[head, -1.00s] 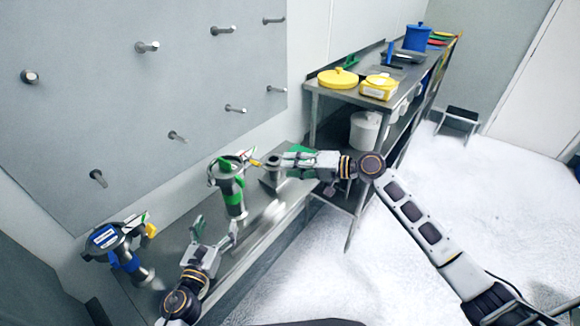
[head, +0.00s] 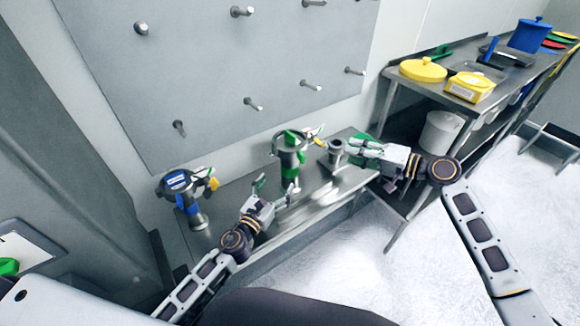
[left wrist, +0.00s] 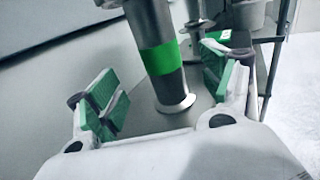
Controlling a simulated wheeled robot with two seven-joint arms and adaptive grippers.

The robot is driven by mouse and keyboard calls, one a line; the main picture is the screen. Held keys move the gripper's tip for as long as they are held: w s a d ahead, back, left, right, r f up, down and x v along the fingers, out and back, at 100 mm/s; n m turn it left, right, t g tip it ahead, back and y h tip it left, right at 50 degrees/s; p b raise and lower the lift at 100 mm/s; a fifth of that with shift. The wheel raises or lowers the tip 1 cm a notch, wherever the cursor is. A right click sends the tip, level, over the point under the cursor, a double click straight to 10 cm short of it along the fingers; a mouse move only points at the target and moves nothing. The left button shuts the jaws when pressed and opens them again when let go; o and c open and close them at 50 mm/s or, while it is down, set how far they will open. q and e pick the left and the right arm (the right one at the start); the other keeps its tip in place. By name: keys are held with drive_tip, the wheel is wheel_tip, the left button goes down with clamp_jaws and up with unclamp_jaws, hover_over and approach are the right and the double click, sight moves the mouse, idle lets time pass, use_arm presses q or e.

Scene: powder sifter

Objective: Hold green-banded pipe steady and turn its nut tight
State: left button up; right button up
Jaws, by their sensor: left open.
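The green-banded pipe (head: 291,163) stands upright on the steel bench, with a green part and a clamp-like ring around its top. In the left wrist view its green band (left wrist: 162,58) and flared foot show beyond my fingers. My left gripper (head: 276,187) is open in front of the pipe; its green-padded fingers (left wrist: 163,86) are spread to either side of it, with no clear contact. My right gripper (head: 358,148) is right of the pipe, close to a short steel post (head: 337,152); its jaw opening is unclear. I cannot make out the nut for certain.
A blue-banded pipe (head: 190,205) stands at the bench's left end. A pegged wall panel (head: 215,75) rises behind. A steel shelf table at right bears a yellow lid (head: 423,70), a yellow box (head: 470,87) and a blue pot (head: 530,36). White floor lies in front.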

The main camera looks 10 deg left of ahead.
sight(290, 166)
use_arm(q)
drive_tip(key=shift+x, duration=5.2)
drive_tip(key=shift+c, duration=0.3)
